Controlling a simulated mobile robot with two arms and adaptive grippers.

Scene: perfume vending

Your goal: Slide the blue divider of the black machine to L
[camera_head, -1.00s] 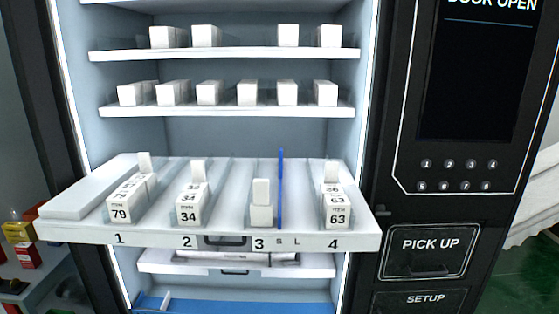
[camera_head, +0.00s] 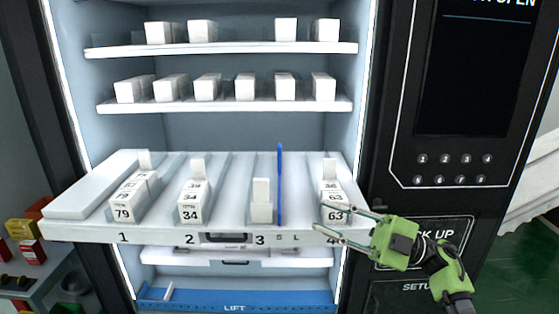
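The black vending machine (camera_head: 390,120) stands open with one white shelf (camera_head: 90,230) pulled out. The blue divider (camera_head: 280,185) stands upright on this shelf, between lane 3 and lane 4. Its front end is above the S mark (camera_head: 279,238), with the L mark (camera_head: 296,237) just to its right. My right gripper (camera_head: 327,219) comes in from the right, green with two thin fingers spread apart. It is open, with its fingertips in front of the lane 4 boxes, right of the divider and apart from it. My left gripper is not in view.
White boxes stand in lane 1 (camera_head: 123,212), lane 2 (camera_head: 190,213), lane 3 (camera_head: 262,211) and lane 4 (camera_head: 333,193) of the pulled-out shelf. Fixed shelves with boxes (camera_head: 220,105) are above it. A blue lift panel (camera_head: 200,299) lies below.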

